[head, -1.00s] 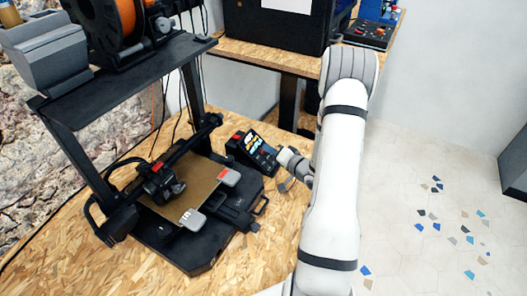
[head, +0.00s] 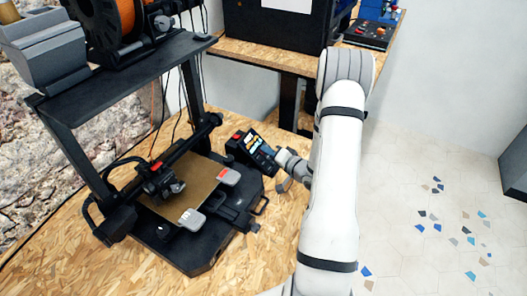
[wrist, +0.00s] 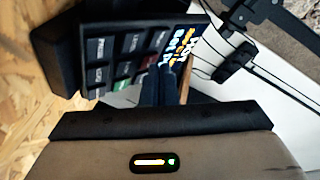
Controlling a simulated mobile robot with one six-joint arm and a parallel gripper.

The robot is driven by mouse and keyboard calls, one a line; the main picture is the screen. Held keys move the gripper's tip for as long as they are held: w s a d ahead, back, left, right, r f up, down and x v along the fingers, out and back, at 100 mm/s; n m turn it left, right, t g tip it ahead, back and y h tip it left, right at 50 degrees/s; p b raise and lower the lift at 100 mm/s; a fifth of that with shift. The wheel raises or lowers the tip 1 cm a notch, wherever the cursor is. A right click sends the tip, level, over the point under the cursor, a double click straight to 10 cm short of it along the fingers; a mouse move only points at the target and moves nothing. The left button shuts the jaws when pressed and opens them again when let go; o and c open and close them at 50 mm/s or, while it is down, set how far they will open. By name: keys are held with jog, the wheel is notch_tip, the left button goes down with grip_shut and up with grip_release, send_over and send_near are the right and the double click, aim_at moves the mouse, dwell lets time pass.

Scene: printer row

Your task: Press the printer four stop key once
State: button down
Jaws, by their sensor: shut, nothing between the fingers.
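The printer's control box (head: 250,148) stands on the wooden bench beside the printer, with a lit screen and a red button on top. In the wrist view its keypad (wrist: 118,60) shows several dark labelled keys, a green key (wrist: 122,84) and a lit screen (wrist: 183,45) with coloured text. Key labels are too blurred to read, so I cannot tell which is stop. My gripper (head: 279,156) is shut and empty, close against the box's right side. In the wrist view its fingertips (wrist: 160,75) lie over the keypad near the screen and hide part of it. Contact cannot be told.
The printer (head: 190,210) stands left of the box, with a bed carrying two grey clips. A spool (head: 125,15) sits on its top frame. Another bench (head: 270,55) with a black machine is behind. The bench front right of the printer is clear.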

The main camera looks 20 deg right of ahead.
jog(key=shift+w+a+f+b, duration=0.15)
jog(key=shift+f+b, duration=0.4)
jog(key=shift+f, duration=0.1)
dwell(0.5)
jog(key=shift+s+d+r+p, duration=0.3)
jog(key=shift+s+d+r, duration=0.1)
jog(key=shift+s+r, duration=0.1)
jog(key=shift+s+d+r+p, duration=0.35)
jog(key=shift+r+p, duration=0.2)
jog(key=shift+r, duration=0.2)
jog(key=shift+s+d+r+p, duration=0.25)
jog(key=shift+s+r+p, duration=0.2)
jog(key=shift+r+p, duration=0.2)
jog(key=shift+s+d+r+p, duration=0.3)
jog(key=shift+s+r+p, duration=0.15)
jog(key=shift+r, duration=0.35)
jog(key=shift+w, duration=0.1)
